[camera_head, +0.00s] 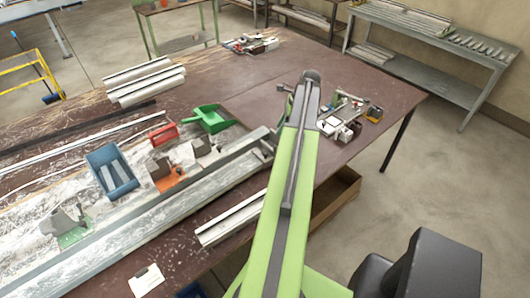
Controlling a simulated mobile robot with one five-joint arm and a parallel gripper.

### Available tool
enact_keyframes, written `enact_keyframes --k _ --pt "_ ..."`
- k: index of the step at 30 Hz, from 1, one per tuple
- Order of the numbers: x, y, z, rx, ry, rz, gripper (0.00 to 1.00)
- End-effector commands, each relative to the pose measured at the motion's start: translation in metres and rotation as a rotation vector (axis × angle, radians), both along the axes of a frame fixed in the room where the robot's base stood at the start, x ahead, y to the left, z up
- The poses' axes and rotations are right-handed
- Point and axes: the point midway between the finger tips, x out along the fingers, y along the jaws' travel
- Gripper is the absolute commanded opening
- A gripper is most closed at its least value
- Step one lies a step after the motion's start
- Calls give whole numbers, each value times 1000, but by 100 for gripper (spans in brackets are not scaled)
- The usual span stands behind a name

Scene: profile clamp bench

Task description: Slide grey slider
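A long grey metal rail (150,212) runs along the bench from lower left towards the middle. A grey clamp block on a green base (72,232) sits at its left. A brownish-grey block on an orange base (168,181) and another grey block (204,147) sit farther right along it. I cannot tell which of these is the grey slider. My green arm reaches up from the bottom centre, past the right end of the rail and over the bench.
On the dark red bench (240,90) lie a blue bin (112,172), a red bin (163,134), a green scoop-like bin (210,118) and stacked white profiles (146,82). A cluster of small fixtures (345,116) stands right of my arm. Floor is clear at right.

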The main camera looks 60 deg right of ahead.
Motion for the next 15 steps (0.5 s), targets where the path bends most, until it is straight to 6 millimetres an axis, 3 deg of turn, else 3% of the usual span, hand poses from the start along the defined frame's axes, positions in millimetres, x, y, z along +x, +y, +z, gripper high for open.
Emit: enact_keyframes --k 1,15 --pt "3 2 -15 0 0 1 33" --pt "37 19 -110 -1 0 4 33"
